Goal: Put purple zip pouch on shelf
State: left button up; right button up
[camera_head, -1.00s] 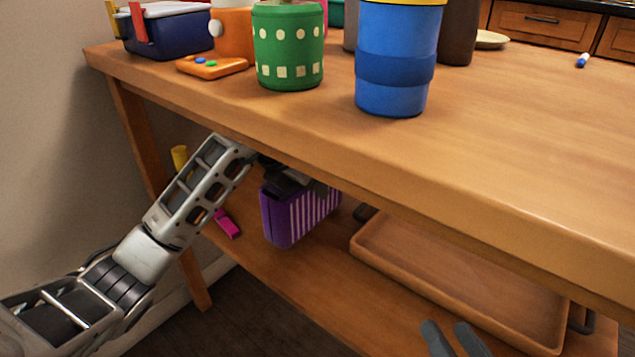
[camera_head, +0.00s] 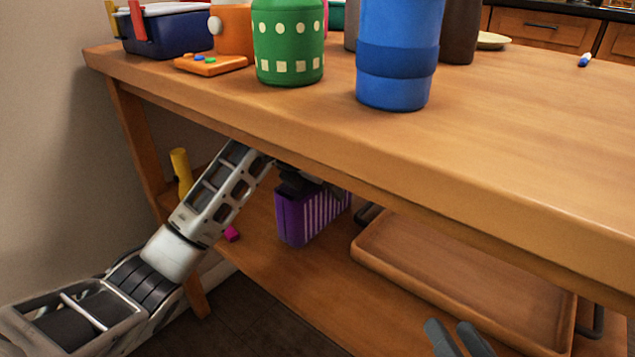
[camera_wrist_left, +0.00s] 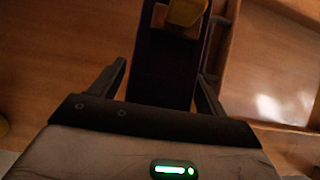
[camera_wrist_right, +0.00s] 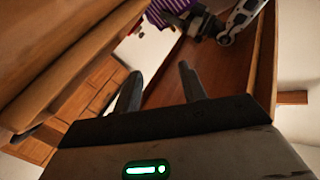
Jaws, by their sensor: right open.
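The purple zip pouch (camera_head: 312,215), with white stripes on one side, stands upright at the lower shelf (camera_head: 255,240), under the tabletop. Whether its base touches the shelf is hard to tell. My left gripper (camera_head: 300,180) reaches in under the table and is shut on the pouch's top; the table edge partly hides it. In the left wrist view the dark pouch (camera_wrist_left: 165,75) lies between the two fingers. My right gripper (camera_head: 458,338) is open and empty in front of the shelf at the bottom of the head view.
A wooden tray (camera_head: 460,285) lies on the shelf right of the pouch. A yellow object (camera_head: 181,170) and a small pink object (camera_head: 232,233) are to the left. A green cup (camera_head: 288,45) and a blue cup (camera_head: 398,55) stand on the tabletop (camera_head: 500,150), whose edge overhangs the shelf.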

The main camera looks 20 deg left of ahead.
aim_at(284, 216)
pick_arm(q)
jog(key=shift+r, duration=0.2)
jog(key=s+a+p, duration=0.1)
jog(key=s, duration=0.2)
jog(key=s+a+p, duration=0.1)
jog(key=s, duration=0.3)
jog(key=s+a+p, duration=0.1)
jog(key=s+a, duration=0.1)
jog(key=s, duration=0.2)
jog(key=shift+r, duration=0.35)
jog(key=shift+s+a, duration=0.1)
jog(key=shift+s, duration=0.4)
pick_arm(e)
jog(key=shift+s+d+f+n+g+h, duration=0.1)
jog(key=shift+d+f+n+g+h, duration=0.15)
jog(key=shift+f, duration=0.15)
jog(key=shift+d+f+n+g+h, duration=0.1)
jog(key=shift+f+n+g+h, duration=0.15)
jog(key=shift+f, duration=0.15)
